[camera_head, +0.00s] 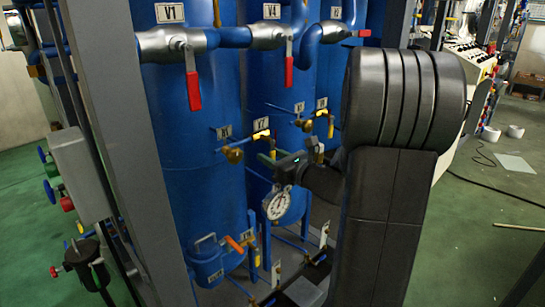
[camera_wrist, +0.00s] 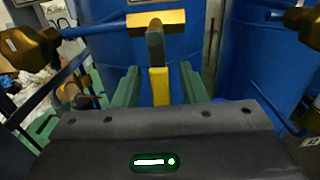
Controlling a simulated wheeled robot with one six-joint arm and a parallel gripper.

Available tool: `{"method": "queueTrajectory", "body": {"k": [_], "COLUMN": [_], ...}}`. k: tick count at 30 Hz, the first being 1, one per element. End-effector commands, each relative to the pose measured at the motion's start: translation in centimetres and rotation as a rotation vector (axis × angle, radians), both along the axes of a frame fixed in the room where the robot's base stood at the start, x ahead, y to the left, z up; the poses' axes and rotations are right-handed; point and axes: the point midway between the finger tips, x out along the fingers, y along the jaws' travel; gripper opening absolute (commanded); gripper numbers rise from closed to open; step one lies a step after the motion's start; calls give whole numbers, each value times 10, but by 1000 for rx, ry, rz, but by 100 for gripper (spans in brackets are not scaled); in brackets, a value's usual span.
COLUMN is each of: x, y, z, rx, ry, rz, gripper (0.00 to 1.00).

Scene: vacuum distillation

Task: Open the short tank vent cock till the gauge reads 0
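Blue tanks (camera_head: 195,110) fill the middle of the head view. A brass cock with a yellow handle (camera_head: 262,134) sits under a small label on a tank. In the wrist view, a yellow lever with a dark end (camera_wrist: 159,85) hangs from a yellow-brass body (camera_wrist: 156,20). My gripper (camera_head: 268,158) is open, its two green fingers (camera_wrist: 158,92) either side of that lever with gaps showing. I cannot tell which label this cock bears. A round white dial gauge (camera_head: 277,204) hangs below my gripper; its reading is too small to tell.
Red-handled valves (camera_head: 193,88) hang from the upper pipe. Another brass cock (camera_head: 233,154) is left of my gripper, and an orange handle (camera_head: 235,244) is low down. A grey post (camera_head: 120,130) stands at left.

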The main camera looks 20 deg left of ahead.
Motion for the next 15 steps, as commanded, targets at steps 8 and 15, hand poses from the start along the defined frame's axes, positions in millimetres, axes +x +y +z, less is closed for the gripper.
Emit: {"method": "queueTrajectory", "body": {"k": [8,15], "x": [0,0], "y": [0,0], "z": [0,0], "rx": [0,0], "ry": [0,-1], "rz": [0,0], "gripper": [7,0]}}
